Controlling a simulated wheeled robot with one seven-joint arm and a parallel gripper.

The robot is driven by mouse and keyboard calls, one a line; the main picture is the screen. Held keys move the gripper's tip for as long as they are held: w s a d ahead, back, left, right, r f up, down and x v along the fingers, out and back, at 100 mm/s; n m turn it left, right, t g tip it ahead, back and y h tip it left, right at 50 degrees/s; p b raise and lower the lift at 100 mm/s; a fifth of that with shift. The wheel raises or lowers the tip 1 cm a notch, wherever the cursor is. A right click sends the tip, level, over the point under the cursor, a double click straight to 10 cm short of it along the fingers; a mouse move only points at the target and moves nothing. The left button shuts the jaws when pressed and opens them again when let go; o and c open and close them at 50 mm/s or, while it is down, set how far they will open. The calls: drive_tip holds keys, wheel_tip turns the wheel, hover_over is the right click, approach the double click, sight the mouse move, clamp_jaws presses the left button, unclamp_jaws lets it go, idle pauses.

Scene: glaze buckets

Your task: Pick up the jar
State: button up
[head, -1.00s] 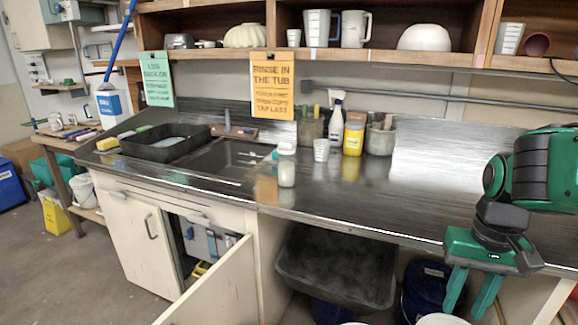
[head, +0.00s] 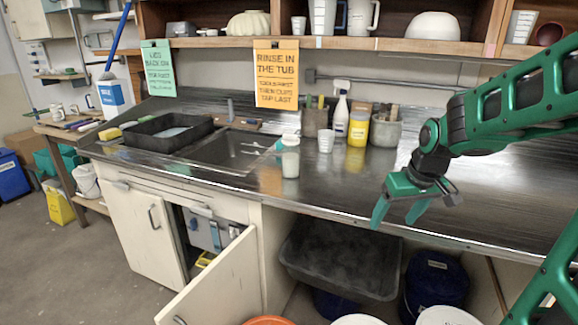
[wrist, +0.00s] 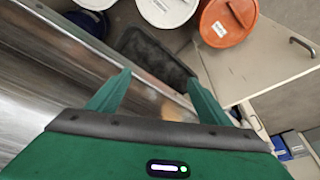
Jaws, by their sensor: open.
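A small pale jar (head: 290,163) stands upright on the steel counter near its front edge, just right of the sink. A white object right behind it overlaps its top in the head view. My gripper (head: 397,217) is open and empty, pointing down by the counter's front edge, well to the right of the jar and apart from it. In the wrist view my open gripper (wrist: 158,80) has nothing between its fingers, and the jar is not seen there.
The sink (head: 225,152) lies left. Below are an open cabinet door (head: 215,285), a dark tub (head: 335,260) and an orange-lidded bucket (wrist: 224,22).

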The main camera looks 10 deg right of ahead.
sight(298, 164)
drive_tip(key=w+a+n+t+y, duration=0.1)
drive_tip(key=w+a, duration=0.1)
drive_tip(key=w, duration=0.4)
drive_tip(key=w+a+f+n+t+y, duration=0.1)
drive_tip(key=w+a+n, duration=0.1)
drive_tip(key=w, duration=0.5)
drive_tip(key=w+a+n+t+y, duration=0.1)
drive_tip(key=w+a+t, duration=0.1)
drive_tip(key=w, duration=0.5)
drive_tip(key=shift+w+a+f+n, duration=0.15)
drive_tip(key=shift+w+a+n, duration=0.05)
drive_tip(key=shift+n, duration=0.1)
drive_tip(key=w+a+t+y, duration=0.1)
drive_tip(key=w+a, duration=0.1)
drive_tip(key=w, duration=0.3)
drive_tip(key=w+a+n+t+y, duration=0.1)
drive_tip(key=w+a, duration=0.1)
drive_tip(key=w, duration=0.2)
drive_tip(key=w+a+r+n+t+y, duration=0.1)
drive_tip(key=w+a+y, duration=0.1)
drive_tip(key=w, duration=0.3)
drive_tip(key=shift+w+a+t, duration=0.35)
drive_tip(key=shift+a+t, duration=0.05)
drive_tip(key=shift+a, duration=0.1)
drive_tip(key=x, duration=1)
drive_tip(key=shift+w+a, duration=0.15)
drive_tip(key=shift+r, duration=0.1)
drive_tip(key=c, duration=1.5)
